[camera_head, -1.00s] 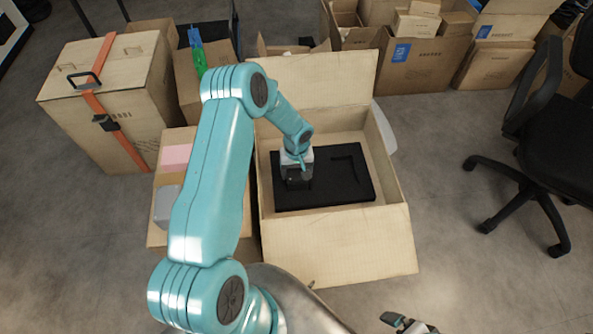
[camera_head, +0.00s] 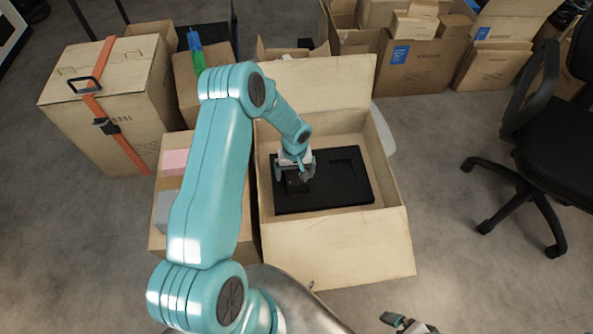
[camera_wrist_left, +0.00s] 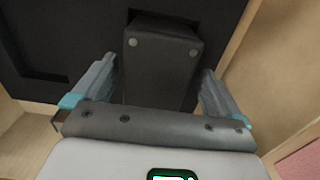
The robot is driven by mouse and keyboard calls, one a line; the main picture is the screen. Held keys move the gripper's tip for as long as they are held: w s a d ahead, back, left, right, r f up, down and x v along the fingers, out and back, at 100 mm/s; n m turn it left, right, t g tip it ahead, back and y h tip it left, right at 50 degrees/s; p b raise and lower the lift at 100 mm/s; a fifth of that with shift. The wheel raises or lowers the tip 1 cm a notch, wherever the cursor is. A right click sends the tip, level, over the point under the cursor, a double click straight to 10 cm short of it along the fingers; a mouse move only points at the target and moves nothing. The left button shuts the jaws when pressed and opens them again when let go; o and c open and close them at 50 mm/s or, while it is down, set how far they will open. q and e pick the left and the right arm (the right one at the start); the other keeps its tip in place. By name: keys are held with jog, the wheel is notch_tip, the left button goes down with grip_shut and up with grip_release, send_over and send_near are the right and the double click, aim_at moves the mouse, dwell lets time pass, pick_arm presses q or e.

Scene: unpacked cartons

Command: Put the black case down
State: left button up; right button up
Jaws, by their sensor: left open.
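The black case (camera_head: 297,184) sits at the left part of the black foam insert (camera_head: 340,196) inside the open carton (camera_head: 340,240). In the left wrist view the case (camera_wrist_left: 162,65) is a dark block with two round studs, resting at the insert. My left gripper (camera_head: 295,171) is open around it. Its fingers stand apart on both sides of the case, with a gap visible on each side in the left wrist view (camera_wrist_left: 158,85). How deep the case sits is hard to tell. My right gripper (camera_head: 405,324) shows only partly at the bottom edge; its jaws are unclear.
The carton's walls and raised back flap (camera_head: 318,82) surround the insert. A strapped box (camera_head: 125,80) and a carton with pink and grey blocks stand left. More cartons (camera_head: 425,65) are behind, an office chair (camera_head: 550,130) is right.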

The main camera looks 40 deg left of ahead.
pick_arm(q)
notch_tip(320, 180, up, 11)
jog(key=p, duration=0.2)
jog(key=shift+w, duration=0.2)
jog(key=shift+d, duration=0.1)
